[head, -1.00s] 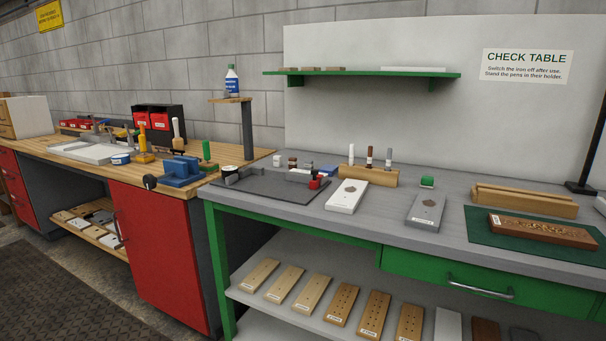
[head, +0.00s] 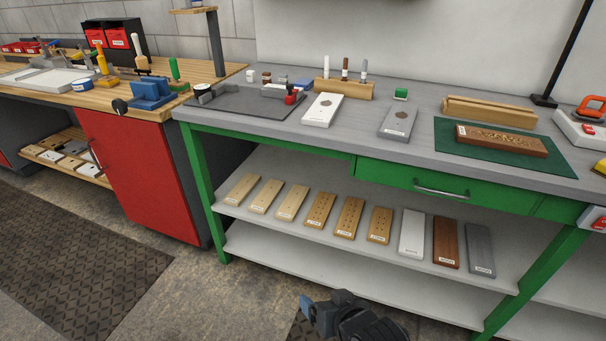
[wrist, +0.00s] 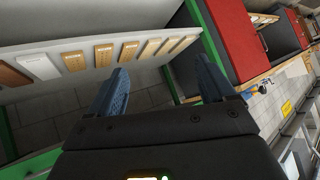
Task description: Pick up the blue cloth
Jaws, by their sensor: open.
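A small blue item (head: 303,83) lies on the grey bench top, behind the dark mat and left of the wooden pen holder. It is partly hidden and too small for me to tell whether it is the blue cloth. My gripper (wrist: 160,82) is open in the wrist view, with two blue fingers apart and nothing between them. My dark arm end shows at the bottom of the head view, low in front of the green bench and well away from the blue item.
The green-framed bench (head: 420,140) holds a dark mat (head: 245,107), a pen holder (head: 345,90), a white board (head: 322,110) and a grey board (head: 398,121). Several boards lie on its lower shelf (head: 300,225). A blue vise (head: 152,94) stands on the wooden workbench left. The floor in front is clear.

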